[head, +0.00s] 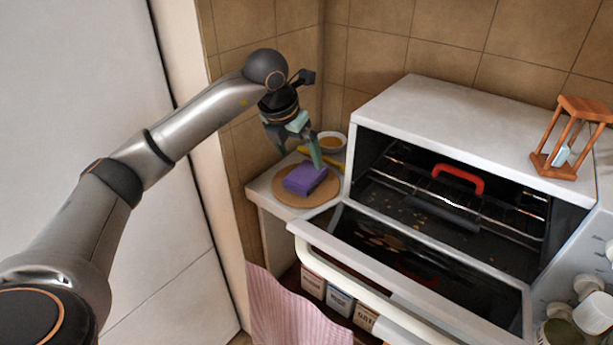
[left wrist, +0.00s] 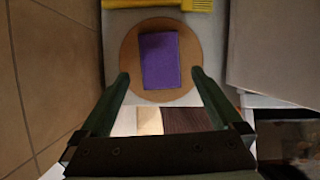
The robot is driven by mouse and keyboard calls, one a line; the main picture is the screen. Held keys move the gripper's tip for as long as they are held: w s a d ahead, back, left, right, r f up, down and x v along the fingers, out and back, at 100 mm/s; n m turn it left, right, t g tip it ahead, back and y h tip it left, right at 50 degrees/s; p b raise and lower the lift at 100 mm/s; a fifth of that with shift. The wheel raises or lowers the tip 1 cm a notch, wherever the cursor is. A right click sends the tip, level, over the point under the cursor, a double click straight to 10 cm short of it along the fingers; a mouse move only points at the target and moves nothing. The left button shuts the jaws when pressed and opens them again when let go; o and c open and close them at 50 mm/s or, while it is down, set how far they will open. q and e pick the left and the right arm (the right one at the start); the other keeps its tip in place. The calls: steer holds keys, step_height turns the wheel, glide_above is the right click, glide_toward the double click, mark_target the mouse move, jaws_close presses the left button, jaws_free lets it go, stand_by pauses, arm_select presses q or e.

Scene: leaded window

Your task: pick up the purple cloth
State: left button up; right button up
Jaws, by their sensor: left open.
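The purple cloth (head: 305,179) is a folded block lying on a round brown board (head: 286,195) on the small white counter left of the oven. In the left wrist view the cloth (left wrist: 159,60) lies ahead of and between my fingers, on the round board (left wrist: 127,62). My left gripper (head: 298,150) is above and just behind the cloth in the head view; in the left wrist view the gripper (left wrist: 160,78) has its fingers wide apart with nothing between them. One finger overlaps the cloth's far edge in the head view; I cannot tell whether it touches. My right gripper is not in view.
A white oven (head: 440,120) with its door (head: 420,275) hanging open stands right of the counter. A small bowl (head: 331,142) and a yellow-handled brush (left wrist: 160,4) are behind the board. A wooden hourglass (head: 571,137) stands on the oven. Tiled walls are close behind and left.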

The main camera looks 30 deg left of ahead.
mark_target(305, 173)
arm_select(q)
steer(key=shift+x, duration=3.05)
steer(key=shift+f, duration=0.2)
steer(key=shift+c, duration=0.2)
steer(key=c, duration=1.1)
steer(key=shift+c, duration=0.2)
steer(key=shift+r, duration=0.1)
